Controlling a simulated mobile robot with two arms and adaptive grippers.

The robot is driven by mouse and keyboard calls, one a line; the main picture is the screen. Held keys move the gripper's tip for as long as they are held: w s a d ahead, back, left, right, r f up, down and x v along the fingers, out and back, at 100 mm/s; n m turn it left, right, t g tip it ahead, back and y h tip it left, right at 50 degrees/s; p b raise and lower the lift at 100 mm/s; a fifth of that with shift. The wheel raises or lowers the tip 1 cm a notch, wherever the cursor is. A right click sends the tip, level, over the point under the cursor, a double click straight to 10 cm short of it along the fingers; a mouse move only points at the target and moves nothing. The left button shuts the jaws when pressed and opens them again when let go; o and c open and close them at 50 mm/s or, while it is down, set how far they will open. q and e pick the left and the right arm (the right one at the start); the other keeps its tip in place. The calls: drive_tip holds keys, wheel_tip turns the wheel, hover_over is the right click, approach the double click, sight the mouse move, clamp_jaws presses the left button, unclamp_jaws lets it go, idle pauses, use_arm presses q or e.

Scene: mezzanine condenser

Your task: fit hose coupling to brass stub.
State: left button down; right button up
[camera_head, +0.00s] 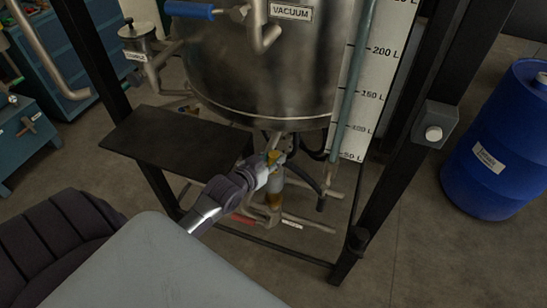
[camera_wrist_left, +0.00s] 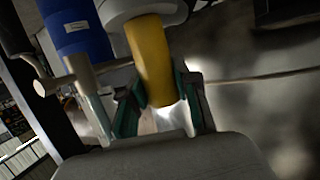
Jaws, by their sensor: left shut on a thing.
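My left gripper (camera_head: 270,165) reaches in under the steel vessel. In the left wrist view its two teal-edged fingers (camera_wrist_left: 165,108) stand on either side of a yellow cylindrical piece (camera_wrist_left: 150,65) and are shut on it. The piece's far end meets a pale grey round part (camera_wrist_left: 138,12). I cannot tell whether this piece is the hose coupling or the brass stub. A dark hose (camera_head: 308,178) hangs just right of the gripper. My right gripper is not in view.
The steel vessel (camera_head: 255,70) hangs above the gripper inside a black frame (camera_head: 378,200). A dark shelf plate (camera_head: 165,138) lies to the left. Pipes and a red-handled valve (camera_head: 243,219) are low down. A blue drum (camera_head: 498,150) stands at the right.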

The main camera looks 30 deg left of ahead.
sight(273, 173)
use_arm(q)
drive_tip(key=shift+r+p, duration=0.15)
drive_tip(key=shift+p, duration=0.45)
idle(0.6)
drive_tip(key=shift+f+b, duration=0.65)
drive_tip(key=shift+f, duration=0.45)
drive_tip(key=shift+f+b, duration=1.35)
drive_tip(key=shift+f, duration=0.85)
drive_tip(key=c, duration=0.8)
unclamp_jaws()
drive_tip(key=shift+o, duration=0.2)
drive_tip(key=shift+f, duration=0.15)
drive_tip(key=shift+s, duration=0.15)
drive_tip(key=v, duration=1.2)
